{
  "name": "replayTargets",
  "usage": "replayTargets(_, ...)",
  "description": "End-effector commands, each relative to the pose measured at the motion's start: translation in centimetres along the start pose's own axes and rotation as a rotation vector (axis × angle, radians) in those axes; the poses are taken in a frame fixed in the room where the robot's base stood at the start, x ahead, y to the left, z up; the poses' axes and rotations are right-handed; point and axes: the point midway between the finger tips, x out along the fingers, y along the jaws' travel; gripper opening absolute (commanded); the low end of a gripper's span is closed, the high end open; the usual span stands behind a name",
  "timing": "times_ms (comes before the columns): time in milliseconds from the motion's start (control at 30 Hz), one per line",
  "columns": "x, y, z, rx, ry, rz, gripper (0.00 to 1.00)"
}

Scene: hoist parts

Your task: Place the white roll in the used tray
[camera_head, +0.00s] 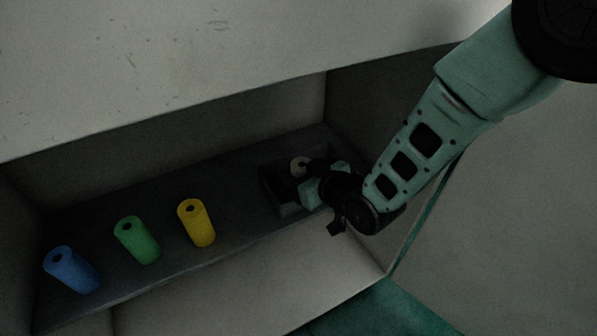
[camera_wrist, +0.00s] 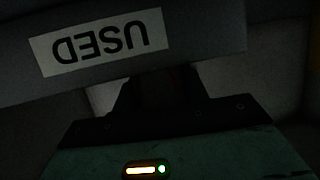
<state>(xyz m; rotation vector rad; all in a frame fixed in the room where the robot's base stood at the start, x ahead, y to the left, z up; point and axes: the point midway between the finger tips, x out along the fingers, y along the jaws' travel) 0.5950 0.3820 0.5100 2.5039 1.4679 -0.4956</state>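The white roll (camera_head: 296,165) shows as a small pale round end at the dark tray, partly hidden behind my gripper (camera_head: 307,170). The used tray (camera_head: 268,188) is a dark open box at the right end of the shelf. Its white USED label (camera_wrist: 98,42) appears upside down in the wrist view. My gripper reaches in over the tray from the right, right beside the roll. The fingertips are dark and mostly hidden, so I cannot tell whether they grip the roll or whether it rests on the tray floor.
A yellow roll (camera_head: 196,223), a green roll (camera_head: 137,240) and a blue roll (camera_head: 72,270) stand in a row on the dark shelf (camera_head: 165,215) to the left. A pale panel (camera_head: 180,60) overhangs the shelf. A side wall closes its right end.

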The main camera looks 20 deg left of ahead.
Motion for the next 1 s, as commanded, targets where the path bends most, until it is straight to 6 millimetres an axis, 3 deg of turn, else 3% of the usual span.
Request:
replayTargets(33, 0.0, 0.0, 0.0, 0.000, -0.001, 0.000, 0.56)
replayTargets(67, 0.0, 0.0, 0.0, 0.000, -0.001, 0.000, 0.64)
replayTargets(467, -0.6, 0.0, -0.3, 0.000, -0.002, 0.001, 0.64)
replayTargets(1000, -10.6, 0.1, -0.4, 0.001, -0.002, 0.001, 0.64)
